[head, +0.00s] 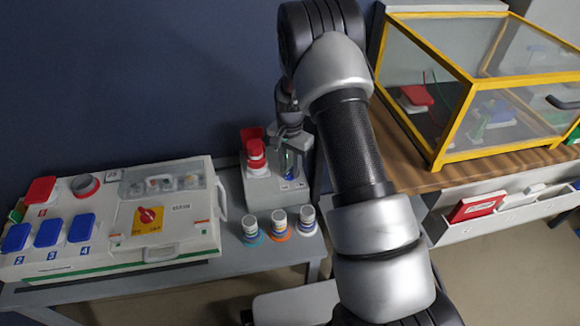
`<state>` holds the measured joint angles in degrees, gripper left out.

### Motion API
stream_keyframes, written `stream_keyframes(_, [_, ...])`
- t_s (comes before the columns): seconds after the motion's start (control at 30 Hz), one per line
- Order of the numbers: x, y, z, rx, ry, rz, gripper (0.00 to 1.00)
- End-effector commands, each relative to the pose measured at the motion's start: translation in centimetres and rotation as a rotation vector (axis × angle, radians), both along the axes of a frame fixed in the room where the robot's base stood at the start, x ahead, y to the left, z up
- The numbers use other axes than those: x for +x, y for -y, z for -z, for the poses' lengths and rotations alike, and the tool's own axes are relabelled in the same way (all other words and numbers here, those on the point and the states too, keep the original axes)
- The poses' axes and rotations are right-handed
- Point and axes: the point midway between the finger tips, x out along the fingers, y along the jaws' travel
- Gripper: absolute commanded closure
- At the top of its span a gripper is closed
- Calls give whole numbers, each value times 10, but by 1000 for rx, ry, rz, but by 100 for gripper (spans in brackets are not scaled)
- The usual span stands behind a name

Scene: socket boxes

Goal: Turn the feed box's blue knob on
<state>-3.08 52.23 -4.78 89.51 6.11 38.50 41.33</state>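A small grey box (262,188) stands on the bench; it appears to be the feed box. A red socket with a red plug-like part (256,155) is on its left side. My gripper (290,160) points down over the right side of this box, close to its top face. A small patch of blue and green shows between the fingers; it may be the blue knob, but the fingers hide most of it. I cannot tell its setting, whether the fingers touch it, or whether they are shut on it.
A larger white box (185,238) with blue covers (48,232) and a red-on-yellow switch (148,218) is at left. Several plugs (279,224) stand before the grey box. A yellow-framed clear case (455,120) sits on the wooden bench (400,150) at right.

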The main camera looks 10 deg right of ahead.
Motion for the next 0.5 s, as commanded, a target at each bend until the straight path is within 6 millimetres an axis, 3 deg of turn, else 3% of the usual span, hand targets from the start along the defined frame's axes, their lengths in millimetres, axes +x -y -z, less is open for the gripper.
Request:
stream_keyframes(0.27, [0,0,-2,-1,1,-2,72])
stream_keyframes(0.37, [1,0,-11,0,3,-2,72])
stream_keyframes(0.5, [1,0,-38,0,4,-2,72])
